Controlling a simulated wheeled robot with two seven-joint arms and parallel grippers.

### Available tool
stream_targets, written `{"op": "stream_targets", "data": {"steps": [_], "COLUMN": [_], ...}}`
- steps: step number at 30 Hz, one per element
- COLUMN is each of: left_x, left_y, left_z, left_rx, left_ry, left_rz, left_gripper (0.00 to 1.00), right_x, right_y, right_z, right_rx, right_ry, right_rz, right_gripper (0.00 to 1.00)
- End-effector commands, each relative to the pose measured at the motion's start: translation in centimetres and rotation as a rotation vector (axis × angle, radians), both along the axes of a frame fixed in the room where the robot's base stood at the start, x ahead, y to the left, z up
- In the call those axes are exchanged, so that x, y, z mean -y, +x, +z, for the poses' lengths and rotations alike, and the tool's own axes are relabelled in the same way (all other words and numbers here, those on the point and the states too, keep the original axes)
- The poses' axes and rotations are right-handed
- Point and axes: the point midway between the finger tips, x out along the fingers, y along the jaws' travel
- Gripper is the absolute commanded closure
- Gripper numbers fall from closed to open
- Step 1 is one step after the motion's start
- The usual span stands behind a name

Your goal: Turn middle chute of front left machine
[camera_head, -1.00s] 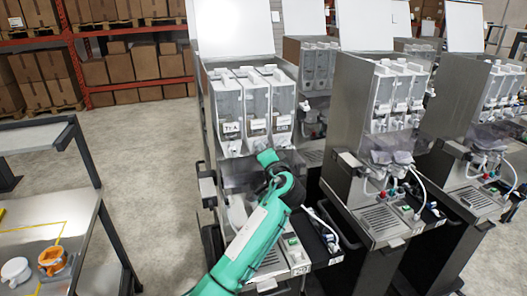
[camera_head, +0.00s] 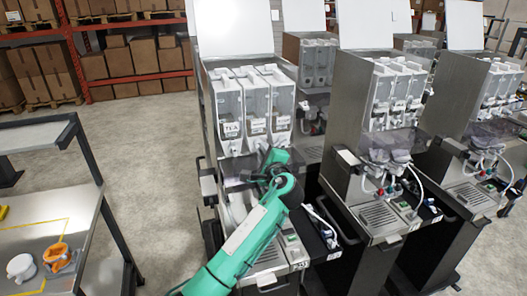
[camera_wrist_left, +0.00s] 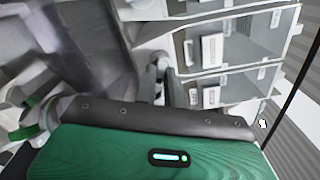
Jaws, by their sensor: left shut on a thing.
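The front left machine (camera_head: 204,125) has three clear canisters side by side, each with a white chute below. The left chute (camera_head: 235,148) is plain to see. The middle chute (camera_head: 258,144) shows only in part, as my left wrist covers the area below and right of it. My left gripper (camera_head: 268,154) is at chute height, its fingertips mostly hidden in the head view. In the left wrist view the dark fingers of my left gripper (camera_wrist_left: 160,82) are shut on a small white chute, below the canisters (camera_wrist_left: 235,45). My right gripper is not in view.
More dispenser machines (camera_head: 350,130) stand close on the right. A drip tray (camera_head: 268,258) lies under my left forearm. The floor between is clear.

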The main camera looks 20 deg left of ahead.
Motion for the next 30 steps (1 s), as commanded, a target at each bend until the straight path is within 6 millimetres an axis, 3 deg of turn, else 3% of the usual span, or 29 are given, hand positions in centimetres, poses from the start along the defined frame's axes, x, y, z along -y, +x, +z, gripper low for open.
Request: {"op": "stream_targets", "data": {"steps": [24,25,27,28,30], "left_x": [0.00,0.00,0.00,0.00,-0.01], "left_y": [0.00,-0.01,-0.01,-0.01,0.00], "left_z": [-0.11,-0.11,-0.11,-0.11,-0.09], "left_rx": [-0.069,-0.069,-0.069,-0.069,-0.068], "left_ry": [0.101,0.100,0.101,0.100,0.100], "left_rz": [-0.001,-0.001,-0.001,-0.001,0.000], "left_gripper": [1.00,0.86,0.72,0.67,0.67], "right_x": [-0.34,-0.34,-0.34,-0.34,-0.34], "right_y": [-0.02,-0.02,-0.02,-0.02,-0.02], "right_z": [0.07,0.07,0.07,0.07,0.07], "right_rx": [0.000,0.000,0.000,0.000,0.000], "right_ry": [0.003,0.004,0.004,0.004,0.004], "right_rz": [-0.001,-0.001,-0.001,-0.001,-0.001], "right_gripper": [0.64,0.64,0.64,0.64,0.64]}}
